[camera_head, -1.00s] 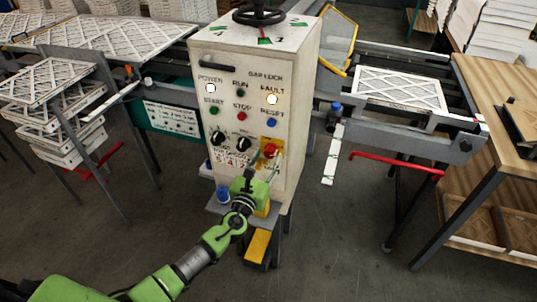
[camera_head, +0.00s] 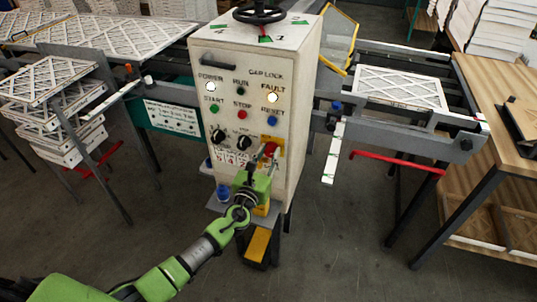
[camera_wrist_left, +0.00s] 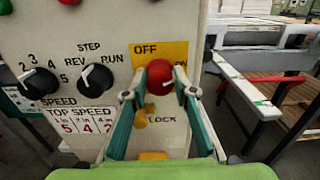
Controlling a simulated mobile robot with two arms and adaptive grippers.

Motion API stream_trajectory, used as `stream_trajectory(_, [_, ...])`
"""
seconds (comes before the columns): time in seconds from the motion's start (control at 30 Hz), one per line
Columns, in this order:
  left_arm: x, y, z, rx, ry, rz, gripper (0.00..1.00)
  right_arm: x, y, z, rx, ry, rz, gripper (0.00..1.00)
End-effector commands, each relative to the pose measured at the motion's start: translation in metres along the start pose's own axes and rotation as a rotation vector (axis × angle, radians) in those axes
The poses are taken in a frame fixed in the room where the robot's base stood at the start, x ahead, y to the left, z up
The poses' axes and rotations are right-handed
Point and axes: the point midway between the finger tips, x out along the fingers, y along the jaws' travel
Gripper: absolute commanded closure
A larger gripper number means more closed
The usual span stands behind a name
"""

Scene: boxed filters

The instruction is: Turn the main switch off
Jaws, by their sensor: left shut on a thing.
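The main switch is a red round knob (camera_wrist_left: 159,74) on a yellow plate (camera_wrist_left: 150,50) marked OFF at upper left and ON at right, partly covered. A small light mark on the knob's lower right side points toward the ON side. The knob also shows in the head view (camera_head: 270,149) on the lower right of the white control cabinet (camera_head: 290,60). My left gripper (camera_wrist_left: 159,92) has its two fingers on either side of the knob, shut on it. A small yellow piece (camera_wrist_left: 140,117) hangs below the knob near the LOCK label. My right gripper is in neither view.
Two black selector knobs (camera_wrist_left: 98,78) sit left of the switch. Green, red and blue buttons (camera_head: 243,115) are above. A conveyor with a boxed filter (camera_head: 400,88) is at right, and stacked filters (camera_head: 55,85) are at left.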

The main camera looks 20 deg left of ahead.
Motion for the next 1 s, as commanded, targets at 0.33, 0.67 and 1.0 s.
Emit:
stream_trajectory(0.33, [0.000, 0.001, -0.002, -0.205, -0.002, -0.001, 0.96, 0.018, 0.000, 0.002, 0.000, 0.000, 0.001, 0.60])
stream_trajectory(0.67, [0.000, 0.002, -0.002, -0.516, -0.003, 0.000, 0.96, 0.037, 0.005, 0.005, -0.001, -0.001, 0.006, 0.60])
stream_trajectory(1.0, [0.000, 0.003, -0.002, -0.841, -0.002, 0.000, 0.96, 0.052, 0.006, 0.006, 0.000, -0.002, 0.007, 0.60])
